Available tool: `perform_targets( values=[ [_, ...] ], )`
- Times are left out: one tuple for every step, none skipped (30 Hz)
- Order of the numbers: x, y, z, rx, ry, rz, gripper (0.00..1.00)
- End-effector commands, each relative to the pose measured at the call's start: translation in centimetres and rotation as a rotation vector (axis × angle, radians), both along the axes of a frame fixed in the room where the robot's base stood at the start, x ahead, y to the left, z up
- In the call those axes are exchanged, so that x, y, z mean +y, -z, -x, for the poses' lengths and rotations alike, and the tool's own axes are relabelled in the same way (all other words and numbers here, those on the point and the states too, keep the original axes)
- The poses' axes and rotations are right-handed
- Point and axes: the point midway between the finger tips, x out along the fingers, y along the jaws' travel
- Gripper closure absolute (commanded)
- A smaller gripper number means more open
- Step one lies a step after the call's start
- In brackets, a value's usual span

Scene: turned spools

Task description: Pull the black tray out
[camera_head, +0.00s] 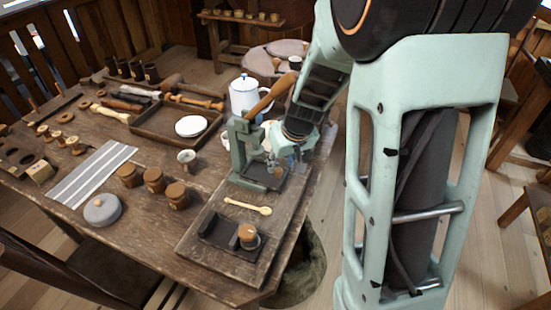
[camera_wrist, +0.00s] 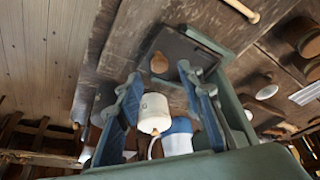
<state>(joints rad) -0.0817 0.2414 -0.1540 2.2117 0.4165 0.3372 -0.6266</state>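A flat black tray (camera_head: 257,174) sits in the base of a green lever press (camera_head: 237,150) with a wooden handle. In the wrist view the tray (camera_wrist: 185,48) shows as a dark plate beside a green edge, with a round wooden knob (camera_wrist: 158,63) at its side. My gripper (camera_head: 276,160) is just above the tray's knob side, partly hidden against the press. In the wrist view its two blue-padded fingers (camera_wrist: 160,84) are spread apart, with the knob beyond their tips. I see nothing gripped. A white rounded thing (camera_wrist: 154,113) shows between the fingers; its distance is unclear.
A white enamel pot (camera_head: 245,95) stands behind the press. The table's right edge is close.

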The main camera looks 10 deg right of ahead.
Motion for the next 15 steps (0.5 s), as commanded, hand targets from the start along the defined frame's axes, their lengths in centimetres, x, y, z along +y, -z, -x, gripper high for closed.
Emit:
perform_targets(
  values=[
    [0.0,1.1,-0.3,0.003,0.001,0.000,0.65],
    [0.1,1.5,-0.5,0.002,0.001,0.000,0.65],
    [0.1,2.0,-0.7,0.002,0.002,0.000,0.65],
    [0.1,2.4,-0.9,0.001,0.001,0.000,0.65],
    [0.2,2.7,-1.0,0.001,0.000,0.000,0.65],
    [0.2,3.1,-1.1,0.002,0.001,0.000,0.65],
    [0.2,3.3,-1.3,0.001,0.001,0.000,0.65],
    [0.2,3.5,-1.4,0.000,0.002,-0.001,0.65],
    [0.2,3.7,-1.5,0.000,0.001,0.001,0.65],
    [0.2,3.8,-1.6,-0.001,0.000,0.001,0.65],
    [0.3,3.9,-1.6,-0.001,0.000,0.001,0.65],
    [0.3,4.0,-1.6,-0.001,-0.001,0.000,0.65],
    [0.3,4.0,-1.7,-0.001,-0.001,0.000,0.65],
    [0.3,4.0,-1.7,-0.001,-0.001,0.000,0.65],
    [0.3,4.0,-1.7,-0.001,-0.001,0.000,0.65]
  ],
)
